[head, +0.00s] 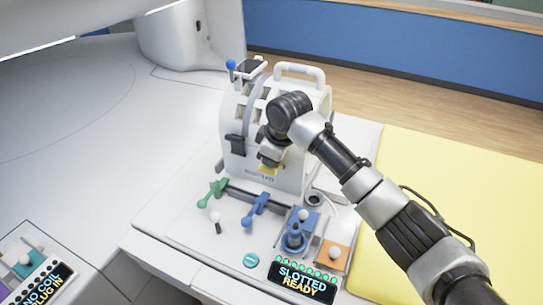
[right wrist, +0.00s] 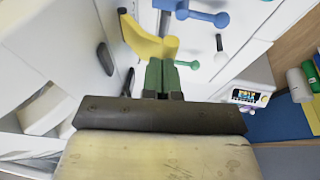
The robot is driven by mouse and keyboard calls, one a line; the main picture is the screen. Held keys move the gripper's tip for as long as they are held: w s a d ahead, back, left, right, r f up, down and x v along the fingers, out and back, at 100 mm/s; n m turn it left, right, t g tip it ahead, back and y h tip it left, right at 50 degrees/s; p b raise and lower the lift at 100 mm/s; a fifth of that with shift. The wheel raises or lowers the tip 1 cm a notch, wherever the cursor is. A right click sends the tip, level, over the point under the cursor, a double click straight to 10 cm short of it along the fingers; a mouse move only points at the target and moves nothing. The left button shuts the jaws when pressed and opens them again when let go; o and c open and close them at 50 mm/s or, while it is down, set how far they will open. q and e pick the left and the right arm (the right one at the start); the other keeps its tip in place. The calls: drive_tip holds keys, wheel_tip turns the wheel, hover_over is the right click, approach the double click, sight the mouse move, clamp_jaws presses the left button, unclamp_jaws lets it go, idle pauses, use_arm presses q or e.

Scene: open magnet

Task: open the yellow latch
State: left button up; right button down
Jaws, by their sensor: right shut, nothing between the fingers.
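The yellow latch (right wrist: 148,38) is a curved yellow handle on the front of the white device labelled SLOTTED. It sits just past my right gripper's fingertips in the right wrist view. In the head view only a small part of the latch (head: 267,169) shows under my right gripper (head: 268,157). My right gripper's green-tipped fingers (right wrist: 161,68) are together with nothing between them. They are close to the latch's lower end, and I cannot tell whether they touch it. My left gripper is not in view.
A green lever (head: 212,192), a blue lever (head: 258,206) and a white-knobbed stick (head: 216,220) stand in front of the device. A blue fixture (head: 295,238) and a display reading SLOTTED READY (head: 302,281) are nearer. A yellow mat (head: 450,195) lies right, under my arm.

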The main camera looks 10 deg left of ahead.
drive_tip(key=shift+s+f+t, duration=0.25)
drive_tip(key=shift+t, duration=0.15)
drive_tip(key=shift+s+a+f+n+t+h+p, duration=0.15)
drive_tip(key=shift+s+f+t+h+p, duration=0.15)
drive_tip(key=shift+t, duration=0.2)
drive_tip(key=shift+s+a+f+n+t+h+p, duration=0.15)
drive_tip(key=shift+s+f+t+h+p, duration=0.1)
drive_tip(key=shift+s+f+t, duration=0.2)
drive_tip(key=shift+s+a+f+t+h+p, duration=0.15)
drive_tip(key=shift+s+f+t, duration=0.1)
drive_tip(key=shift+f+t, duration=0.45)
drive_tip(key=shift+s+f+t+h+p, duration=0.1)
drive_tip(key=shift+s+f+t+p, duration=0.1)
drive_tip(key=shift+f+t, duration=0.4)
drive_tip(key=shift+s+a+f+t+h+p, duration=0.1)
drive_tip(key=shift+s+f+t, duration=0.25)
drive_tip(key=shift+f, duration=0.55)
drive_tip(key=shift+w, duration=0.1)
drive_tip(key=a+b+v, duration=0.1)
drive_tip(key=v, duration=0.9)
drive_tip(key=shift+s+d+r, duration=0.25)
drive_tip(key=shift+s+d, duration=0.05)
drive_tip(key=shift+d, duration=0.25)
drive_tip(key=shift+f, duration=0.1)
